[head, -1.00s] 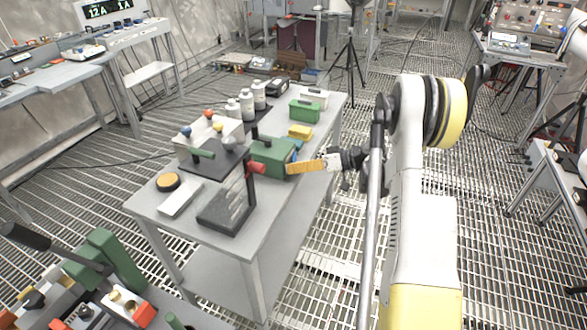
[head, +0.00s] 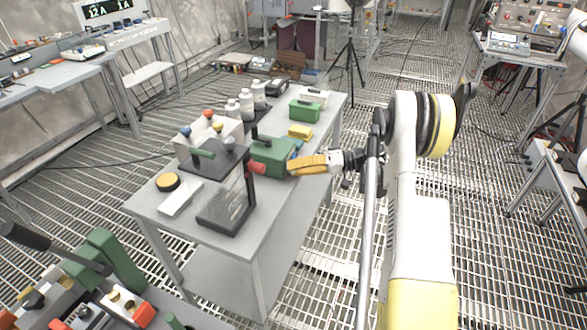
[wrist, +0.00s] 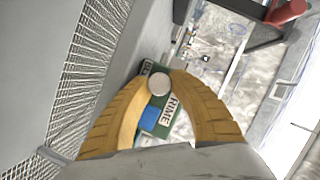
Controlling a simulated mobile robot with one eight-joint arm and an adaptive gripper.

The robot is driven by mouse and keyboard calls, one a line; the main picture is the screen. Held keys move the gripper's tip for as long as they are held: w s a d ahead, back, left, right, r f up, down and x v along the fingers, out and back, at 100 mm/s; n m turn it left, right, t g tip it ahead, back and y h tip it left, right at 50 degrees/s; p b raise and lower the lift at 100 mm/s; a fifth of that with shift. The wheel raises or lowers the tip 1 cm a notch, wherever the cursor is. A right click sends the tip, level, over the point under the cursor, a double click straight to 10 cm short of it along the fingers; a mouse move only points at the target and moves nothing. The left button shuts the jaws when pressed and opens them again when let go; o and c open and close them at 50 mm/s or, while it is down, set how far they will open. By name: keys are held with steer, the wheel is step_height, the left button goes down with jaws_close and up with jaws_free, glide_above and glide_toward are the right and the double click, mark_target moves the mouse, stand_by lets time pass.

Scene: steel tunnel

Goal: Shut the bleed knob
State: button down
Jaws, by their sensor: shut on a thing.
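The bleed knob (wrist: 158,84) is a small round pale grey knob, seen end-on in the wrist view. It sits between the tips of my gripper's yellow fingers (wrist: 160,78), which are shut on it. Behind it is a green panel (wrist: 150,120) with white labels, one ending in "RIME", and a blue part (wrist: 151,113). In the head view my gripper (head: 294,165) reaches in from the right to the green unit (head: 268,157) on the grey table. The knob is hidden there behind the fingers, and its turn angle cannot be told.
A dark-framed stand (head: 228,190) with a red knob (head: 257,168) is left of my gripper. A yellow box (head: 300,131), a green box (head: 304,111) and white bottles (head: 246,100) stand farther back. The front right of the table (head: 262,225) is clear.

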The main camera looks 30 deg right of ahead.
steer(key=c, duration=1.4)
jaws_free()
steer(key=shift+c, duration=0.2)
steer(key=v, duration=1.2)
steer(key=shift+f, duration=0.1)
